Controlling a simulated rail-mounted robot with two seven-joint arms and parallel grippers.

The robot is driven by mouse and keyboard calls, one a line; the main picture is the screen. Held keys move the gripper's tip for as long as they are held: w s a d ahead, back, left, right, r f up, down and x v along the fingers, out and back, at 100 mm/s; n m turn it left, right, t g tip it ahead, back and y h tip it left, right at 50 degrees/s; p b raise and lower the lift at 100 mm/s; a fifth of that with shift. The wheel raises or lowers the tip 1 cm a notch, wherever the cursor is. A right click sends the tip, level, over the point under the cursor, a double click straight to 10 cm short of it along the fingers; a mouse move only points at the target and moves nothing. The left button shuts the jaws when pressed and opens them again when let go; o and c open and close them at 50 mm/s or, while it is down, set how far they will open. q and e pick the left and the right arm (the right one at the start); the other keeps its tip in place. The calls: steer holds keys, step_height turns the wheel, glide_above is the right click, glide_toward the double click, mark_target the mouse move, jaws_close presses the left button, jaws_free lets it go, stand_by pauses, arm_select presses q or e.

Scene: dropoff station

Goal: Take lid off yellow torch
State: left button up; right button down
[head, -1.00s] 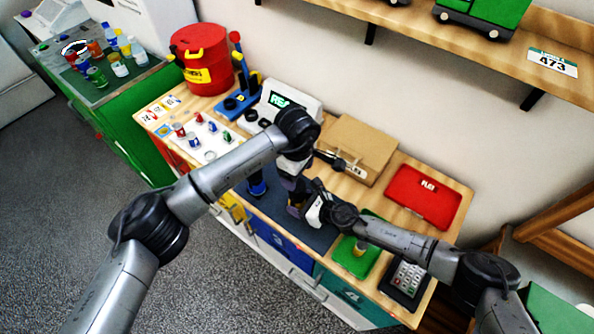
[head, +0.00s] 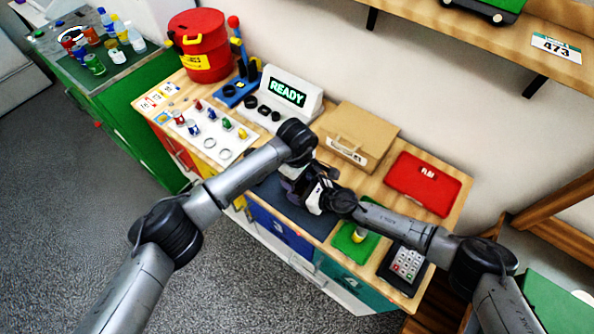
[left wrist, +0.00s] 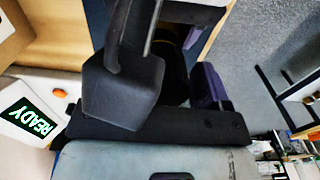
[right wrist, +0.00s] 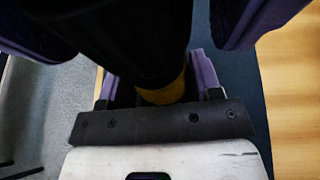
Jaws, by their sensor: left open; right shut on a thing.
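My right gripper (right wrist: 155,85) is shut on the yellow torch (right wrist: 163,92); in the right wrist view a yellow band shows between its purple fingers, and a thick black part of the torch (right wrist: 125,35) rises above it. Purple fingers of my left gripper (right wrist: 150,25) stand on both sides of this black part, open; contact cannot be told. In the head view, my left gripper (head: 294,180) and right gripper (head: 318,196) meet above the dark mat (head: 275,193), hiding the torch. In the left wrist view a dark block and purple finger hide most of it.
A display reading READY (head: 287,92) and a cardboard case (head: 357,138) stand behind my grippers. A red case (head: 424,184), a green tray (head: 345,243) and a keypad (head: 405,265) lie to the right. A white board (head: 205,132) with small items lies left.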

arm_select(q)
steer(key=shift+c, duration=0.4)
steer(key=c, duration=0.8)
steer(key=n, duration=0.4)
steer(key=shift+n, duration=0.4)
steer(key=shift+c, duration=0.2)
steer(key=n, duration=0.5)
steer(key=o, duration=1)
steer(key=shift+r, duration=0.15)
